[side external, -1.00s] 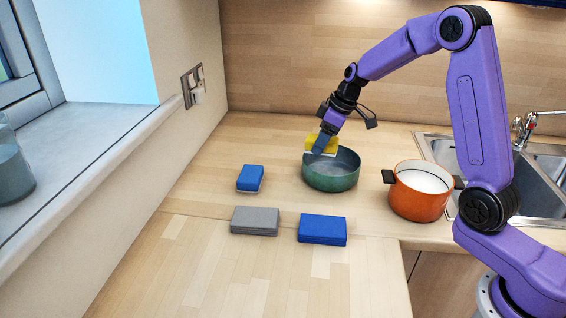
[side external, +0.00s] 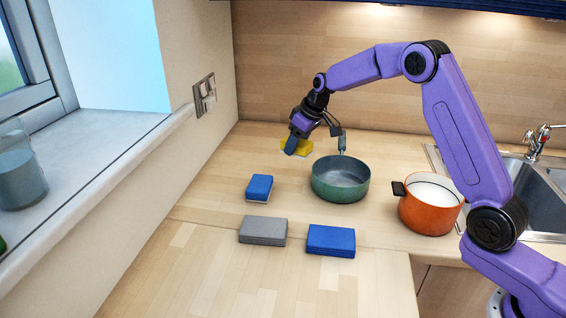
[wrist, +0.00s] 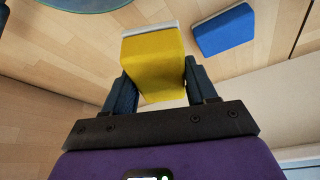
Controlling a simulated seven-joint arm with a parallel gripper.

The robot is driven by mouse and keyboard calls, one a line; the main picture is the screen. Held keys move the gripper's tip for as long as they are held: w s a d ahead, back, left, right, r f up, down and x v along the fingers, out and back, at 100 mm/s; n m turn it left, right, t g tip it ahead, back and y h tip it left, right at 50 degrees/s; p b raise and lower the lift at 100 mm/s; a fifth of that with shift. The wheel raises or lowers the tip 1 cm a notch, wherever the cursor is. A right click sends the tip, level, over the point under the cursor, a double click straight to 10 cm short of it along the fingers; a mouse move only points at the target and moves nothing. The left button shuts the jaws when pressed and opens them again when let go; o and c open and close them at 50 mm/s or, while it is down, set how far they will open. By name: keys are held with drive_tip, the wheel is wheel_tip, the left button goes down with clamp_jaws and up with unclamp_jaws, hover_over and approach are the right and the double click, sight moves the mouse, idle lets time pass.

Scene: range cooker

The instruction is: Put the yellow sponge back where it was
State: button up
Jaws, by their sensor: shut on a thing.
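The yellow sponge (side external: 298,149) is held between the fingers of my gripper (side external: 296,146), above the counter to the left of the green pan. The gripper partly covers it in the side external view. In the wrist view, the yellow sponge (wrist: 154,65) sits between both fingers of my gripper (wrist: 160,88), with a pale layer along its far edge. A blue sponge (side external: 259,188) with a pale underside lies on the counter in front of it; it also shows in the wrist view (wrist: 224,31). I cannot tell the exact height of the yellow sponge above the counter.
The green pan (side external: 341,193) stands open and looks empty. An orange pot (side external: 429,216) stands right of it, by the sink (side external: 540,200). A grey block (side external: 263,232) and a dark blue block (side external: 331,242) lie at the front. Bare counter lies around the blue sponge.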

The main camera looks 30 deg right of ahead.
hover_over(279, 170)
drive_tip(key=s, duration=0.2)
drive_tip(key=f, duration=0.6)
drive_tip(key=shift+w+d+f, duration=0.25)
drive_tip(key=shift+d, duration=0.05)
drive_tip(key=shift+f, duration=1.55)
drive_tip(key=shift+f, duration=0.1)
drive_tip(key=o, duration=1)
